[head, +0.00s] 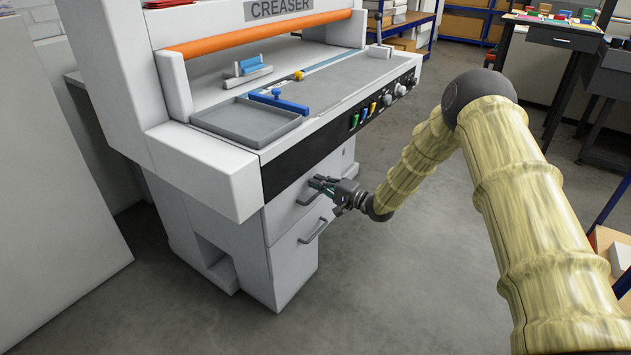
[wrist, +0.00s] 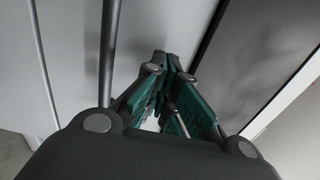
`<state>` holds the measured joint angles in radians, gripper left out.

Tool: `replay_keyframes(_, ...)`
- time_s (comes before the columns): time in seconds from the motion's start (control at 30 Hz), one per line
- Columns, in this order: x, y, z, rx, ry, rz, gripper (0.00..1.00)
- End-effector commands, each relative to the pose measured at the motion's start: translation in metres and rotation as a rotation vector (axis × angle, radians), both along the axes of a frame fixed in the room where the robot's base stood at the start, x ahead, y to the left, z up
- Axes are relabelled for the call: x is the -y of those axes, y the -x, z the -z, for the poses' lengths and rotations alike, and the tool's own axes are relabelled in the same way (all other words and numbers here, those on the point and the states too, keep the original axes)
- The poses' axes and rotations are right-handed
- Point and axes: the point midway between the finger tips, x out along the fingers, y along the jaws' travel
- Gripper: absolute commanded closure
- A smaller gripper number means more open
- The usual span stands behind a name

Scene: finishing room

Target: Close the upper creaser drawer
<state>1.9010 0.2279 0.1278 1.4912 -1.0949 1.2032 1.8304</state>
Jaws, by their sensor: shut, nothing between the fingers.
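The creaser (head: 205,172) is a white machine with an orange bar, standing left of centre in the head view. Its upper drawer (head: 283,207) is in the grey cabinet under the black control panel, and its front looks about flush with the lower one; a small gap cannot be ruled out. My gripper (head: 318,184) is shut and empty at the upper drawer's front, beside its handle (head: 306,200). In the wrist view the closed green-padded fingers (wrist: 172,62) point at the pale drawer front, with a dark handle bar (wrist: 109,45) to their left. Contact cannot be told.
The lower drawer's handle (head: 317,231) juts out below my gripper. The creaser's black control panel (head: 320,158) overhangs above. A grey tray (head: 247,120) lies on the creaser's table. The grey floor (head: 390,290) in front is clear. A dark workbench (head: 552,38) stands at the back right.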

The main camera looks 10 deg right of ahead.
Motion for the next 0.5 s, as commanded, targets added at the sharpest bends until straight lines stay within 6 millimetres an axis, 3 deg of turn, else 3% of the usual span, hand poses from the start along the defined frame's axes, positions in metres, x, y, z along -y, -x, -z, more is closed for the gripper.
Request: replay_keyframes(0.5,0.071,0.059,0.001,-0.004,0.002,0.003,1.0)
